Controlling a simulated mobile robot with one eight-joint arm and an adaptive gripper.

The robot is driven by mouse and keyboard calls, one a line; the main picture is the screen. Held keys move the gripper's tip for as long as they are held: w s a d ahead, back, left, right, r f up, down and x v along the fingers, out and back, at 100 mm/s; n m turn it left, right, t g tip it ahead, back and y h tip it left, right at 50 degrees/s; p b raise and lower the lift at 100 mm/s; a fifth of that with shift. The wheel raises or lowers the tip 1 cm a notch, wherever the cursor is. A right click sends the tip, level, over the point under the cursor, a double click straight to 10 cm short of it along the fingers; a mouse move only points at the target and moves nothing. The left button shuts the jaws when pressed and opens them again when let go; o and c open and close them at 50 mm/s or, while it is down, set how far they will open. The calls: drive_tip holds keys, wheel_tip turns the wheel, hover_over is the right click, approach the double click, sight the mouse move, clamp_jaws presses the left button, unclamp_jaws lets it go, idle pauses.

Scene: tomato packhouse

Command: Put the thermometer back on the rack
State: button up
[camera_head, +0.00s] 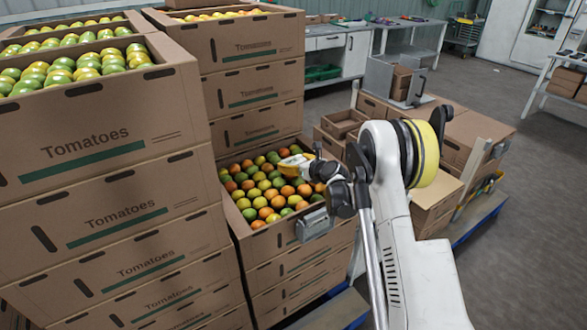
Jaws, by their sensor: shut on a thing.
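My gripper (315,167) is small and partly hidden by its own wrist, above the open tomato crate in the middle. It is shut on a yellow and white thing (295,163), which looks like the thermometer. The thermometer is over the tomatoes, near the crate's far right part; I cannot tell whether it touches them. A grey metal holder (315,225) hangs on the near right wall of this crate, below and close to my wrist. It may be the rack, but I cannot be sure.
Tall stacks of tomato cartons (105,150) stand at left, with another stack (245,80) behind the open crate (240,222). Brown boxes (435,205) stand on a blue pallet (480,218) at right. Benches (345,50) line the back. The grey floor (540,200) at right is clear.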

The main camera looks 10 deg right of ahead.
drive_tip(key=shift+f, duration=0.3)
drive_tip(key=shift+f, duration=0.1)
drive_tip(key=shift+f, duration=0.15)
drive_tip(key=o, duration=1.4)
